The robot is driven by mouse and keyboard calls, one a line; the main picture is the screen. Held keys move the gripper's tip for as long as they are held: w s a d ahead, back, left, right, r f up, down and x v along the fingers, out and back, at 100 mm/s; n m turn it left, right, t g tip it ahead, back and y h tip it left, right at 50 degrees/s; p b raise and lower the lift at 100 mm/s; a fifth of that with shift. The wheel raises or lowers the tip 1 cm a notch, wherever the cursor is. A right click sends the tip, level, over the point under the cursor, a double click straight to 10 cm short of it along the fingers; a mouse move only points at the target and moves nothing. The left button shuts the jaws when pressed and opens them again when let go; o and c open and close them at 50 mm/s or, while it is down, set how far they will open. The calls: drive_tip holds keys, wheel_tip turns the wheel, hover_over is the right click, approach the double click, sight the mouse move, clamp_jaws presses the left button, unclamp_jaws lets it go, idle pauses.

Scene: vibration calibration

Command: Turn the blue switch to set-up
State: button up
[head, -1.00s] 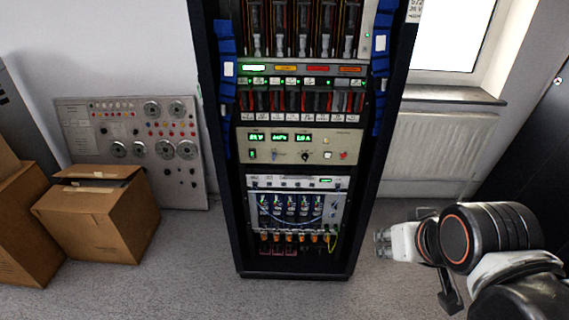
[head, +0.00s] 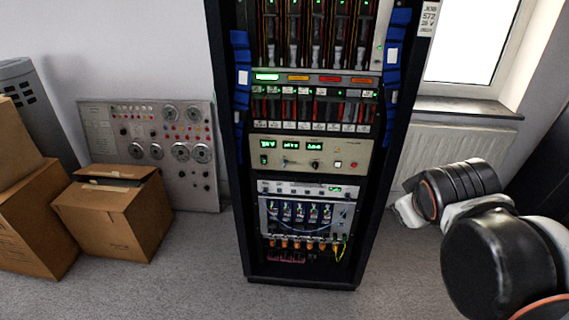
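The beige control panel (head: 347,164) sits in the middle of the dark equipment rack and has green lit displays. A small blue switch (head: 285,161) is on the panel, left of a dark knob. It is too small for me to tell its setting or read its labels. My gripper (head: 404,213) is at the right of the rack, lower than the panel and apart from the switch. Only its pale end shows beyond my dark arm links, and its fingers are too unclear to tell open from shut.
Cardboard boxes (head: 118,215) stand on the floor at the left. A grey panel with dials (head: 152,147) leans on the wall behind them. Blue bundles (head: 390,75) hang along both rack sides. A radiator (head: 448,143) is under the window at the right. The floor before the rack is clear.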

drive_tip(key=w+a+r+n+t+h+p, duration=0.1)
drive_tip(key=w+n, duration=0.3)
drive_tip(key=w, duration=0.5)
drive_tip(key=w+a+r+n+t+h+p, duration=0.15)
drive_tip(key=w+n, duration=0.25)
drive_tip(key=w, duration=0.4)
drive_tip(key=w+a+f+n+t, duration=0.2)
drive_tip(key=w+a+f+n, duration=0.3)
drive_tip(key=w, duration=0.5)
drive_tip(key=n+t+y+b, duration=0.4)
drive_tip(key=n+t+b, duration=0.1)
drive_tip(key=n, duration=1.3)
approach(284, 163)
drive_tip(key=w, duration=0.9)
drive_tip(key=shift+w+d+f, duration=0.1)
drive_tip(key=shift+w+d, duration=0.05)
drive_tip(key=shift+w, duration=0.1)
drive_tip(key=shift+m, duration=0.3)
clamp_jaws()
